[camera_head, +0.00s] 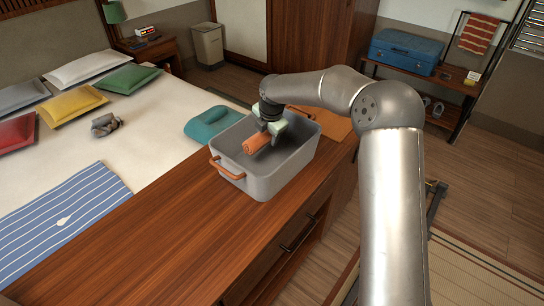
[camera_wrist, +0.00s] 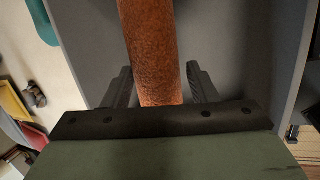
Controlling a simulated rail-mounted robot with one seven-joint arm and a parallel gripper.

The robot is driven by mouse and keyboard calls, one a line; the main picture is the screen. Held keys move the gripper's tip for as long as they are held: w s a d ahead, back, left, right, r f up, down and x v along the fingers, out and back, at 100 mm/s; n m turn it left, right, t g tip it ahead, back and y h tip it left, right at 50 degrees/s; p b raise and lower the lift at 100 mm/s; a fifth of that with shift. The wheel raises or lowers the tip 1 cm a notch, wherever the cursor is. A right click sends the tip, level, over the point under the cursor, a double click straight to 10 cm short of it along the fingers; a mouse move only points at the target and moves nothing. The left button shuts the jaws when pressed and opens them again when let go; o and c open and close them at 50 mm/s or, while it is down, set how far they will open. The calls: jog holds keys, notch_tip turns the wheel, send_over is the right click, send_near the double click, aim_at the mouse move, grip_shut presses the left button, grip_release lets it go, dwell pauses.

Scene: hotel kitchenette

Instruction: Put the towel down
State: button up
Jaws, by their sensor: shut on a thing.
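A rolled orange-brown towel (camera_head: 257,142) is inside the grey bin (camera_head: 265,183) on the wooden counter. My gripper (camera_head: 270,128) reaches down into the bin and is shut on the towel near one end. In the wrist view the towel (camera_wrist: 150,45) runs up from between the two dark fingers (camera_wrist: 158,88), with the bin's grey interior (camera_wrist: 225,50) around it. I cannot tell whether the towel touches the bin's floor. The bin has copper-coloured handles, and the far one is partly hidden by my arm.
The wooden counter (camera_head: 150,235) is clear in front of the bin. A teal folded item (camera_head: 212,122) lies behind it to the left, and an orange cloth (camera_head: 332,122) lies to its right. The bed (camera_head: 150,115) with several cushions is at left. A blue case (camera_head: 407,52) sits on a rack.

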notch_tip(320, 180, down, 9)
jog(key=shift+s+r+p, duration=0.1)
jog(key=shift+p, duration=0.45)
jog(key=shift+f, duration=0.3)
jog(key=o, duration=1)
jog(key=shift+r, duration=0.1)
jog(key=b+v, duration=0.1)
jog(key=v, duration=1.1)
jog(key=shift+d+r, duration=0.1)
jog(key=shift+r, duration=0.05)
